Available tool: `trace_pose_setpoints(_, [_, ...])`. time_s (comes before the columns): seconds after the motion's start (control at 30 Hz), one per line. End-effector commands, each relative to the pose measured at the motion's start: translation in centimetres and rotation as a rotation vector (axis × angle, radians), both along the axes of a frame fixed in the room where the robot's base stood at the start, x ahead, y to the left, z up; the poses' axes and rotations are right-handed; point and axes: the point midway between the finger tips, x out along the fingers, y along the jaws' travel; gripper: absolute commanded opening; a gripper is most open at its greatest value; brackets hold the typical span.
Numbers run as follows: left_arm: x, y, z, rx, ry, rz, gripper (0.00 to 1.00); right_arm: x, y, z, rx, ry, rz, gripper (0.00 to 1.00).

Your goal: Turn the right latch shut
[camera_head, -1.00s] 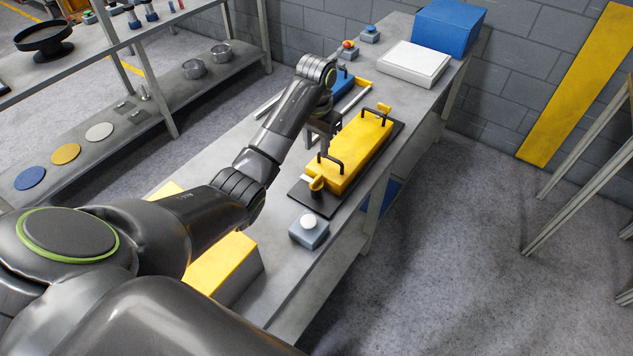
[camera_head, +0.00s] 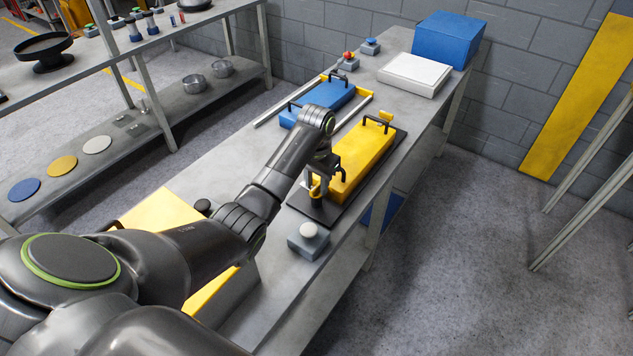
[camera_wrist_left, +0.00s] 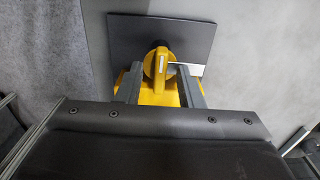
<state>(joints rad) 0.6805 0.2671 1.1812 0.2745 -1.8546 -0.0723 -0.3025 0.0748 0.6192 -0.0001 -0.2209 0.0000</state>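The yellow pallet box (camera_head: 362,155) with two black handles lies on a dark base plate (camera_head: 330,214) on the bench. A yellow latch knob (camera_head: 315,192) stands at its near end and another yellow latch (camera_head: 386,115) at its far end. My left gripper (camera_head: 321,183) is at the near latch, partly covering it. In the left wrist view the two fingers of the gripper (camera_wrist_left: 160,72) stand apart, one on each side of the yellow latch knob (camera_wrist_left: 158,64), with a pale bar beside it. Contact cannot be told. My right gripper is out of view.
A grey button box with a white button (camera_head: 309,231) stands near the plate's front corner. A blue pallet box (camera_head: 325,100) lies behind on a yellow-ended frame. A white case (camera_head: 414,72) and a blue crate (camera_head: 449,38) stand at the bench's far end.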

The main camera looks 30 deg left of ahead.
Motion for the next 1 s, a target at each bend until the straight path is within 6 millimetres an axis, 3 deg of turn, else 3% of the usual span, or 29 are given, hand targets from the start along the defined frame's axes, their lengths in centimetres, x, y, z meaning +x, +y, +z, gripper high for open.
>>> trace_pose_setpoints(0.23, [0.0,0.0,-0.1,0.000,0.000,0.000,0.34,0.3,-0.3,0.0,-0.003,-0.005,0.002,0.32])
trace_pose_setpoints(0.5, [0.0,0.0,-0.1,0.000,0.000,0.000,0.00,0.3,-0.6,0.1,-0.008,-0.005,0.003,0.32])
trace_pose_setpoints(0.77, [0.0,0.0,0.0,0.000,0.000,-0.008,0.00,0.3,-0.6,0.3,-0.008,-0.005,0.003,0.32])
trace_pose_setpoints(1.0, [0.0,0.0,0.3,0.000,0.000,-0.088,0.00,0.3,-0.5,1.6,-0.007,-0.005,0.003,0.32])
